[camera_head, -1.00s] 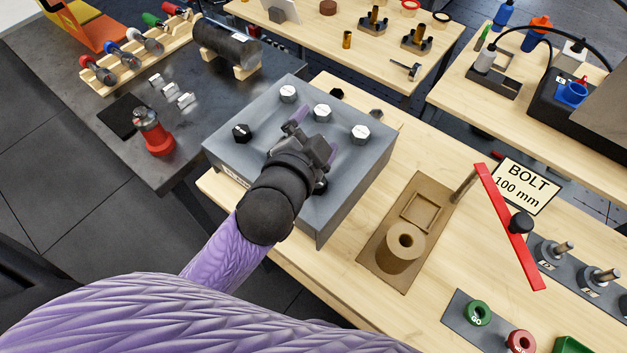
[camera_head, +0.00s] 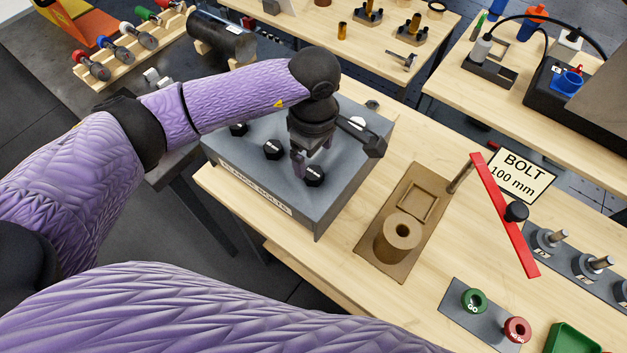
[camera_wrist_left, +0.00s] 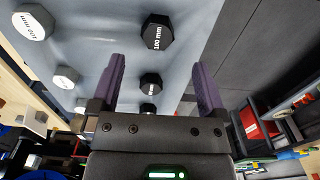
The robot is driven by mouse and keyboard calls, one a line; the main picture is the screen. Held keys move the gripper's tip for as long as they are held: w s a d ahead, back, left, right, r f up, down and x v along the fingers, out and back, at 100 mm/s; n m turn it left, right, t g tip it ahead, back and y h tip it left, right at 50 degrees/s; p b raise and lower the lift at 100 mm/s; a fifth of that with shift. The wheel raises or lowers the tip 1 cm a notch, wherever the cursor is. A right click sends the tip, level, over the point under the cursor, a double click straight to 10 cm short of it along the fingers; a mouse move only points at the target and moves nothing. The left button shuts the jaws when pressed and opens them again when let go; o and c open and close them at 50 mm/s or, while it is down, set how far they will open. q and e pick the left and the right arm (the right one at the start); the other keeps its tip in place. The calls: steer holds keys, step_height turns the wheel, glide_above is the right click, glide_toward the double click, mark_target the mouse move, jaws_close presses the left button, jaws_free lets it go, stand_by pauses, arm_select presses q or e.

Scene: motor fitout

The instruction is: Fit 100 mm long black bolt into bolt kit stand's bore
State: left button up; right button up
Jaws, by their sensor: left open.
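A black hex-headed bolt marked 100 mm (camera_wrist_left: 157,32) stands head-up in a grey block, just beyond the fingertips in the left wrist view. In the head view, the nearest black bolt (camera_head: 314,176) appears to be the same one. My left gripper (camera_head: 300,168) points down over the block beside that bolt. Its fingers (camera_wrist_left: 160,66) are open and empty, with the bolt head apart from them. The brown stand (camera_head: 432,205) right of the block carries a cylinder with an open bore (camera_head: 402,231). My right gripper is not in view.
A red bar (camera_head: 505,215) and a "BOLT 100 mm" sign (camera_head: 521,176) stand right of the brown stand. Green (camera_head: 474,300) and red (camera_head: 516,329) rings lie in front.

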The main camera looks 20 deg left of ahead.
mark_target(317, 174)
arm_select(q)
steer(key=f, duration=0.6)
steer(key=shift+d, duration=0.3)
steer(key=shift+r, duration=0.1)
jaws_close()
stand_by(0.8)
